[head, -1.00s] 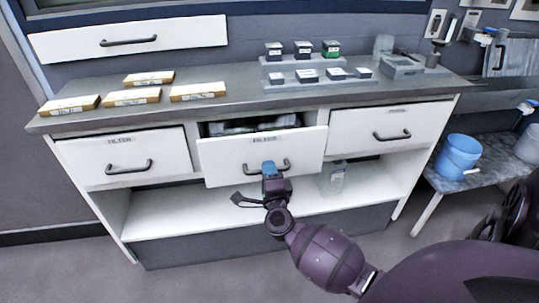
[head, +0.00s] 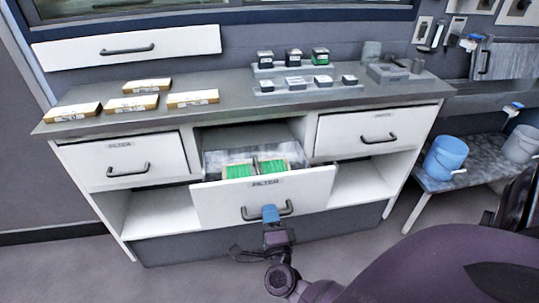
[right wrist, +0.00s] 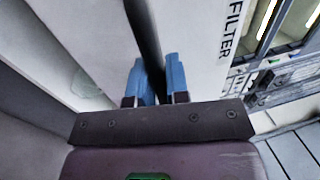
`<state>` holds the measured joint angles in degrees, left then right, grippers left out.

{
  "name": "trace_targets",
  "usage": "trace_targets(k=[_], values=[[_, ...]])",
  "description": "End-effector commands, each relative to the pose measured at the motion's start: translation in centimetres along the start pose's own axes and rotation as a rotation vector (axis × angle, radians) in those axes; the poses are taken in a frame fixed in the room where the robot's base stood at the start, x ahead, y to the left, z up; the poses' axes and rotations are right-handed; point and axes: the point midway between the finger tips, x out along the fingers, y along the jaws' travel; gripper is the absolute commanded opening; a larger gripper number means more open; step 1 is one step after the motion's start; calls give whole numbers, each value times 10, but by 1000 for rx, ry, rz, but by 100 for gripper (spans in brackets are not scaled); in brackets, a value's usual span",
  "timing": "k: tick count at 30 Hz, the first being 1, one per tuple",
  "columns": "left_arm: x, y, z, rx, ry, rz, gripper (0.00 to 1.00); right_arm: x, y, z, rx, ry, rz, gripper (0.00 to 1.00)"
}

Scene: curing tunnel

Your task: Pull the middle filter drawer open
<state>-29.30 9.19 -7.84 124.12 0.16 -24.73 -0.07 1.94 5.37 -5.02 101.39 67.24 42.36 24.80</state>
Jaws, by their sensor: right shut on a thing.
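The middle filter drawer (head: 262,204) is pulled well out from the cabinet, and green-topped filters (head: 255,168) show inside it. Its front carries a FILTER label and a dark bar handle (head: 284,210). My right gripper (head: 270,212), with blue fingertips, is shut on this handle from the front. In the right wrist view the blue fingers (right wrist: 159,82) sit on either side of the dark handle, with the white drawer front (right wrist: 200,35) and its label beside them. My left gripper is not in view.
Closed drawers flank it at left (head: 122,160) and right (head: 375,132). Flat boxes (head: 133,104) and small dark blocks (head: 294,83) stand on the grey countertop (head: 235,103). A blue bucket (head: 445,158) sits on a low bench at right. Floor in front is clear.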

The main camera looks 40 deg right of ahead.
Motion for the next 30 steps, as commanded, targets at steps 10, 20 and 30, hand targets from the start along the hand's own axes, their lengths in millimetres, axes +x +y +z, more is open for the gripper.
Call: trace_targets(k=[10, 20, 30], values=[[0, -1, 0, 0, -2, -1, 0, 0, 0, 0, 0, -1, 1, 26], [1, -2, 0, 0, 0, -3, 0, 0, 0, 0, 0, -1, 0, 40], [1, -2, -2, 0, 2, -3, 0, -34, 1, 0, -1, 0, 4, 40]])
